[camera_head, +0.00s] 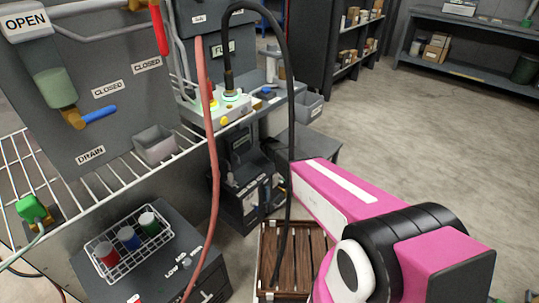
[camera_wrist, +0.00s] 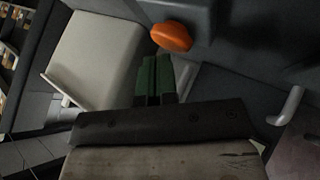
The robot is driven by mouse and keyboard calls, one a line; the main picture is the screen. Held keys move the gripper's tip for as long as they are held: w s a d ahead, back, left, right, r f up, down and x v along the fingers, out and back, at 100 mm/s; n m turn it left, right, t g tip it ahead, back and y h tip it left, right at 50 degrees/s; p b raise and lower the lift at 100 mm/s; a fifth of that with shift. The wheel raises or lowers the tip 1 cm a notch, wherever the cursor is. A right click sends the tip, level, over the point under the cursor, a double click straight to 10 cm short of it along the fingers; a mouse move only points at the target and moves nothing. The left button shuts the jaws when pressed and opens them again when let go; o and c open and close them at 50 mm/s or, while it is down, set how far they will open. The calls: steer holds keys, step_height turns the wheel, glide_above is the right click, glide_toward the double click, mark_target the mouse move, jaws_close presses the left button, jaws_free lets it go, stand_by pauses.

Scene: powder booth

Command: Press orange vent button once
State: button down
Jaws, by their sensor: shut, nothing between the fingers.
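An orange button (camera_wrist: 170,36) shows at the top of the wrist view, a rounded knob against a dark grey surface. My gripper (camera_wrist: 154,62) has green fingers, shut together with nothing between them. In the wrist view the fingertips lie just below and left of the orange button, and no contact is visible; the exact gap is hard to tell. In the head view my gripper is not visible beyond the pink arm. I cannot pick out the orange button surely there.
A wire basket (camera_head: 129,240) with coloured jars is at lower left. Open floor lies right.

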steer(key=shift+r, duration=0.5)
steer(key=shift+r, duration=0.1)
steer(key=shift+r, duration=2.45)
